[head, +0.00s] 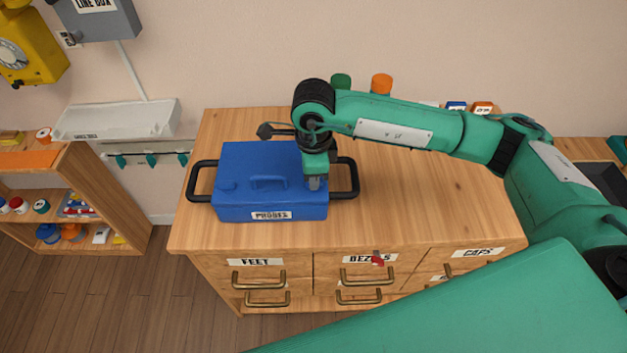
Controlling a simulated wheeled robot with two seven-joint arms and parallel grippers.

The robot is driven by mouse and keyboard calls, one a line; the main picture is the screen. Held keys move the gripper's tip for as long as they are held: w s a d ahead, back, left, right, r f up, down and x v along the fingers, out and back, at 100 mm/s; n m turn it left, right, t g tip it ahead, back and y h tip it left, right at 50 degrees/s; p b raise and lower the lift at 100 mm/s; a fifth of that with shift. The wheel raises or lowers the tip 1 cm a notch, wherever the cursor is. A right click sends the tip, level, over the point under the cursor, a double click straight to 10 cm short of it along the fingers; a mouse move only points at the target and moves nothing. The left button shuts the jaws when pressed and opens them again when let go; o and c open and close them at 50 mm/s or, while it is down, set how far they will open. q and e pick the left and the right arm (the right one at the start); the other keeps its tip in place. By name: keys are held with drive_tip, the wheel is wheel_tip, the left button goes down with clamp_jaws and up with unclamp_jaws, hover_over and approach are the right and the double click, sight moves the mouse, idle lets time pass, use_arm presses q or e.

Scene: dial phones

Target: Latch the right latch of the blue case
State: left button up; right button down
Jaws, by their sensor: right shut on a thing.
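My right gripper (315,184) points down at the right part of the front edge. It is shut on the right latch, which its fingers mostly hide, so I cannot tell the latch's position. My left gripper is not in view.
The wooden cabinet (430,205) has labelled drawers, and its top is clear to the right of the case. Green (341,81) and orange (381,84) cylinders stand at its back, behind my right arm. A shelf unit (95,205) with small parts stands at the left.

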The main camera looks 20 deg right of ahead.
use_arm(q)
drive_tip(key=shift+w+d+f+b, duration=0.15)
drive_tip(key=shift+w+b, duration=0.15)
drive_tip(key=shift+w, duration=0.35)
use_arm(e)
drive_tip(key=shift+m, duration=0.5)
drive_tip(key=c, duration=1.5)
unclamp_jaws()
drive_tip(key=shift+r, duration=0.1)
